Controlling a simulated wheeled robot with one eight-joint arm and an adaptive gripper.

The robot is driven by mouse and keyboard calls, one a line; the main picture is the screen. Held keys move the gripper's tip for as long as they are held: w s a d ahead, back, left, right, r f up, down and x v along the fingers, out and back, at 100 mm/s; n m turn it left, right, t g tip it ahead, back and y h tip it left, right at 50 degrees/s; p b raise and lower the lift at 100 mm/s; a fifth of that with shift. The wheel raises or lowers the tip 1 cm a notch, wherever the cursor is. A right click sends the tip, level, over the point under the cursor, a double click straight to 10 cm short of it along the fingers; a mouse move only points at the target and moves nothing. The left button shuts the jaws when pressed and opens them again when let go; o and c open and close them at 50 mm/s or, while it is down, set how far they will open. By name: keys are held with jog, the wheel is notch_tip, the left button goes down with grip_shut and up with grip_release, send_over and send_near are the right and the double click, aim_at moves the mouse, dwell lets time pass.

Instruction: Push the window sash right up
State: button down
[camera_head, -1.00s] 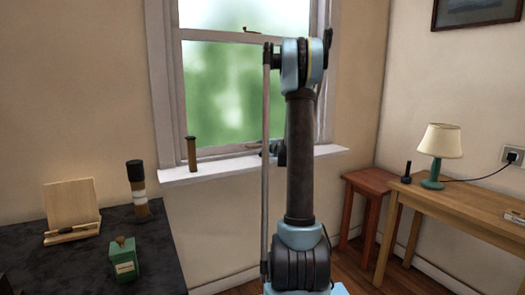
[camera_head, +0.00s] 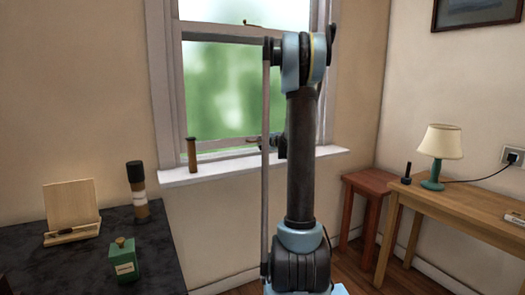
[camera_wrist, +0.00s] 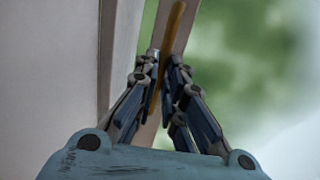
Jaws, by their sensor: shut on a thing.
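The window sash (camera_head: 220,149) is the lower sash of a white-framed window, with blurred green behind its glass (camera_head: 222,90). Its bottom rail stands slightly above the sill, and a small catch (camera_head: 251,23) sits on its top rail. My gripper (camera_head: 257,143) is at the bottom rail, partly hidden behind my arm. In the wrist view, my gripper (camera_wrist: 165,72) is shut on a thin brass-coloured sash lift (camera_wrist: 173,30) in front of the pale rail.
A brown cylinder (camera_head: 192,155) stands on the left of the sill (camera_head: 215,168). A dark table (camera_head: 85,255) at left holds a green canister (camera_head: 123,260) and other items. A red stool (camera_head: 370,185) and a wooden desk with a lamp (camera_head: 440,145) stand at right.

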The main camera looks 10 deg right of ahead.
notch_tip(320, 180, up, 22)
dwell(0.3)
jog(key=shift+f, duration=0.1)
jog(key=c, duration=1.7)
grip_release()
jog(key=shift+s, duration=0.1)
jog(key=v, duration=1.1)
jog(key=shift+s+d, duration=0.15)
jog(key=shift+s, duration=0.2)
